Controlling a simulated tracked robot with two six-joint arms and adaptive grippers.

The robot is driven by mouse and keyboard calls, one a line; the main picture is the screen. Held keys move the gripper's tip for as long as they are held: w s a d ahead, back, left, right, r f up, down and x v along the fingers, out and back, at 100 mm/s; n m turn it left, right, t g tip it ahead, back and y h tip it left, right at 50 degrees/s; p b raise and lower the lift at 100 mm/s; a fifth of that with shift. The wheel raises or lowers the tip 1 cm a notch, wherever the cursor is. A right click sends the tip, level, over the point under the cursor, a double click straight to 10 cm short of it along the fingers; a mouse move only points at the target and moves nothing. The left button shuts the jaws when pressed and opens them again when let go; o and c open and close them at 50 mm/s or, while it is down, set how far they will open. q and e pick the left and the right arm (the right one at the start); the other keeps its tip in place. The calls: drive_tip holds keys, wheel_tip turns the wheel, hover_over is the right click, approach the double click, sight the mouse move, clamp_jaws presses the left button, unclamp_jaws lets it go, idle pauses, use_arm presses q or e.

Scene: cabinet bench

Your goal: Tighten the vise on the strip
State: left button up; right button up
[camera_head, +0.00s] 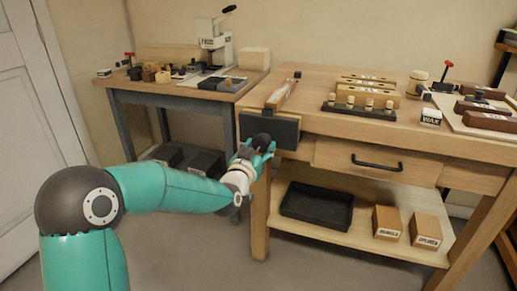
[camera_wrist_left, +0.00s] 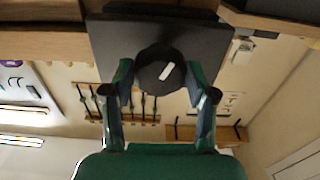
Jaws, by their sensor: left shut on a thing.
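The vise (camera_head: 270,130) is a dark plate-like jaw at the front left corner of the wooden bench. Its round black knob (camera_wrist_left: 160,69) with a white mark sits between my left gripper's fingers in the left wrist view. My left gripper (camera_head: 262,146) is shut on this knob, and the dark jaw (camera_wrist_left: 110,50) shows behind it. A wooden strip (camera_head: 281,94) stands out above the vise at the bench edge; its lower end is hidden, so I cannot tell how firmly it is held. My right gripper is not in view.
A drawer with a black handle (camera_head: 377,163) is right of the vise. Below it, a shelf holds a black tray (camera_head: 317,221) and two small boxes. A dark rack with pegs (camera_head: 359,108) stands on the benchtop.

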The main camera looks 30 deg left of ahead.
use_arm(q)
drive_tip(key=shift+m+b, duration=0.55)
drive_tip(key=shift+m, duration=0.25)
idle(0.5)
drive_tip(key=o, duration=1)
drive_tip(key=shift+b+v, duration=0.6)
drive_tip(key=shift+v, duration=0.6)
drive_tip(key=shift+b+v, duration=0.85)
drive_tip(key=shift+v, duration=1.45)
